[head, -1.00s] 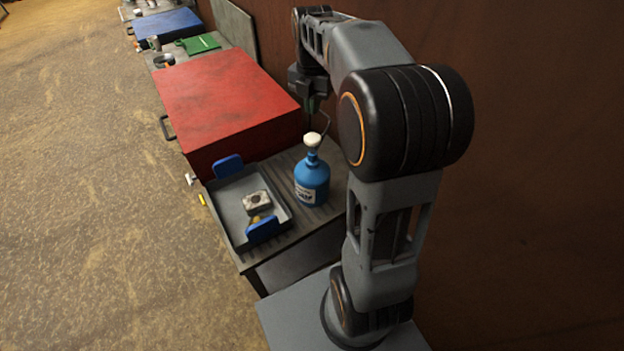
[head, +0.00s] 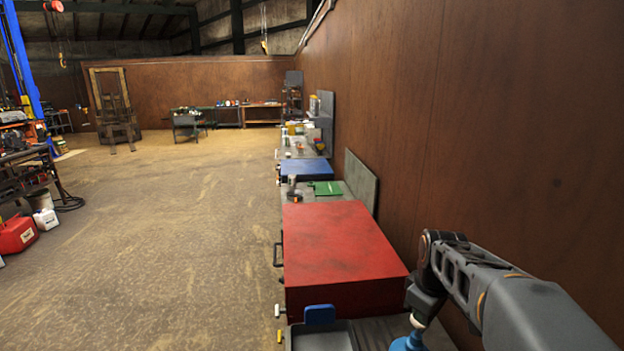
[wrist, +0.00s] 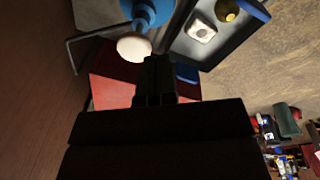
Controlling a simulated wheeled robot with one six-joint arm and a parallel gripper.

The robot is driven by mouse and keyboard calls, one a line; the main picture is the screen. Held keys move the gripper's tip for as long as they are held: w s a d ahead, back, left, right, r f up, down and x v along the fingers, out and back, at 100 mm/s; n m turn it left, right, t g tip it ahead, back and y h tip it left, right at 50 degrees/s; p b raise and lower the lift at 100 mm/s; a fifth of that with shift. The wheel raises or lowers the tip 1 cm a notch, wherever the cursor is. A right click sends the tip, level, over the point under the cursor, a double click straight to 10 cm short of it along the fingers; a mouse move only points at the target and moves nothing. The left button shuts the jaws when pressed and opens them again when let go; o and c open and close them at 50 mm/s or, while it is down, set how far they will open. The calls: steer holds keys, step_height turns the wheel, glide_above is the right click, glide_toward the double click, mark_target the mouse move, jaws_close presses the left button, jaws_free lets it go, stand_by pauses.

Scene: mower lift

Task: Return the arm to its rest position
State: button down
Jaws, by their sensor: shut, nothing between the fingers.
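My arm (head: 500,290) reaches in from the lower right of the head view, beside the brown wall. My gripper (wrist: 157,65) shows in the wrist view with its fingers together and nothing between them. Its fingertips are hidden in the head view.
A red box (head: 335,245) stands on the bench beyond the bottle. A grey tray (head: 325,338) with blue handles is left of the bottle; a small pale block (wrist: 201,31) lies in it. The wall (head: 500,120) is close on the right. Open floor (head: 170,240) lies left.

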steer(key=s+a+f+m+t+b, duration=0.1)
steer(key=s+a+m, duration=0.2)
steer(key=s, duration=0.3)
steer(key=s+a+f+m+t+b, duration=0.1)
steer(key=s+a+m+t, duration=0.1)
steer(key=s+a+m, duration=0.2)
steer(key=shift+s+f+m+t+b, duration=0.2)
steer(key=shift+s+m+t+b, duration=0.15)
steer(key=shift+s, duration=0.7)
steer(key=shift+s, duration=0.1)
